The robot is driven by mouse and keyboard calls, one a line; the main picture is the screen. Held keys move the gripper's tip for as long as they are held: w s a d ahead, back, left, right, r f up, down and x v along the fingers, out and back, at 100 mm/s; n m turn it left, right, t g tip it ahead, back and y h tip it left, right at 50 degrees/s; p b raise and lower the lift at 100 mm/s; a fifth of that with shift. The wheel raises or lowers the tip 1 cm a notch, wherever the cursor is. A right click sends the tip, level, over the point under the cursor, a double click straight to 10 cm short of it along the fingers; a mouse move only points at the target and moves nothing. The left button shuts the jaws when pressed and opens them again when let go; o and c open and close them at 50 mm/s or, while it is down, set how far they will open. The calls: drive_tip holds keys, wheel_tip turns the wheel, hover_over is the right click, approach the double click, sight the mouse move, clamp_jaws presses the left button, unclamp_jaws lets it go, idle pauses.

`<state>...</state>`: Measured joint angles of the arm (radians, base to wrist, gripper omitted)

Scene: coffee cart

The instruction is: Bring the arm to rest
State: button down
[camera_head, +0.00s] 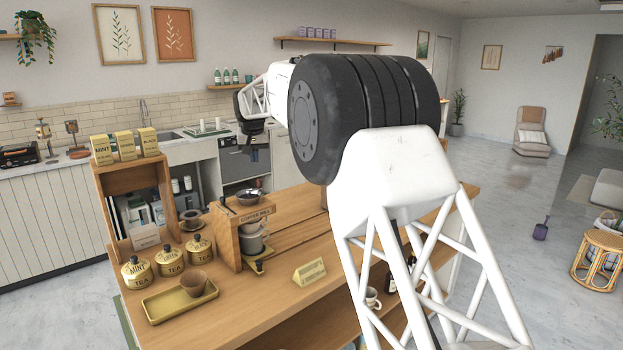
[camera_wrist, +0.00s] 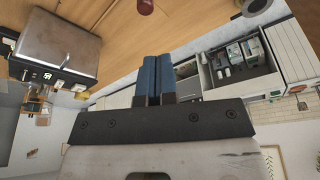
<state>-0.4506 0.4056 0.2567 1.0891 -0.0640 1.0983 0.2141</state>
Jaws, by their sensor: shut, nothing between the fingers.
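My gripper shows in the wrist view (camera_wrist: 153,80), where its two blue fingers are shut against each other with nothing between them. In the head view its blue fingertips (camera_head: 254,155) hang beyond the wooden coffee cart (camera_head: 290,295), in front of the back kitchen counter. My white and black arm rises over the right part of the cart, raised and bent, and hides part of the cart top. The fingers appear clear of the cart and of the things on it.
The cart carries a coffee mill stand (camera_head: 228,240), a wooden shelf box (camera_head: 105,195), several tea jars (camera_head: 168,262), a yellow tray (camera_head: 155,312) with a brown cup (camera_head: 194,283), and a small sign (camera_head: 310,271). A grey machine (camera_wrist: 55,45) shows in the wrist view.

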drive_tip(key=s+d+r+m, duration=0.1)
drive_tip(key=s+d+r, duration=0.2)
drive_tip(key=s+d, duration=1.25)
drive_tip(key=s+d+r+m, duration=0.1)
drive_tip(key=s+d+r, duration=0.2)
drive_tip(key=s+d, duration=1.2)
drive_tip(key=s+d+f, duration=0.5)
drive_tip(key=s, duration=0.6)
drive_tip(key=s+d+f, duration=0.5)
drive_tip(key=s, duration=0.7)
drive_tip(key=s+d+f+m+h, duration=0.1)
drive_tip(key=s+d+f, duration=0.4)
drive_tip(key=s, duration=0.7)
drive_tip(key=shift+s+f+g, duration=0.15)
drive_tip(key=shift+f+g, duration=0.15)
drive_tip(key=shift+f, duration=0.1)
